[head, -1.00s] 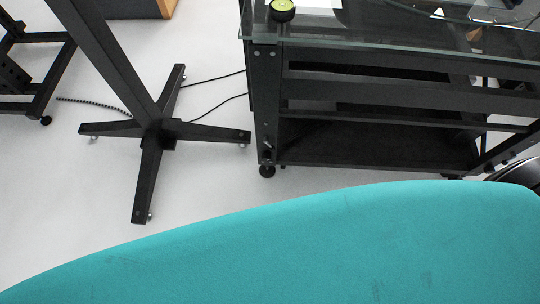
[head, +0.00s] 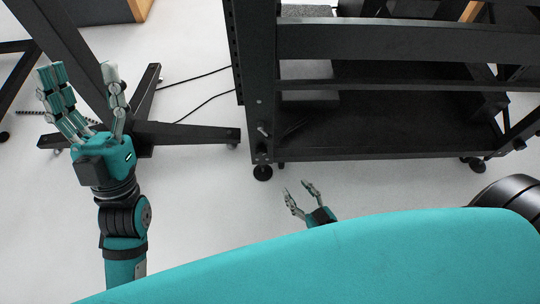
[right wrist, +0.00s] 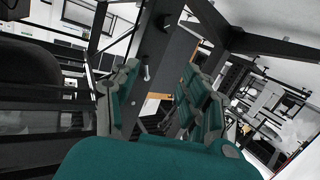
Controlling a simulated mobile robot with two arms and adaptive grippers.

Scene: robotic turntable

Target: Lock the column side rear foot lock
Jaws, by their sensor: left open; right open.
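The black turntable frame (head: 255,75) stands on small dark feet. The foot (head: 262,172) at the bottom of its left post touches the floor. A small silver lever (head: 263,131) sits on that post above the foot. My left gripper (head: 82,90) is open and empty, raised in front of the black column stand at the left. My right gripper (head: 299,190) is open and empty, below and right of the foot, apart from it. In the right wrist view its fingers (right wrist: 158,100) frame a dark post with a small silver lever (right wrist: 147,72).
The black column stand (head: 145,135) has a cross base at the left, with cables (head: 195,105) on the floor. Pale floor (head: 200,200) is free before the frame. A second foot (head: 473,163) stands at the right. My teal body covers the bottom.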

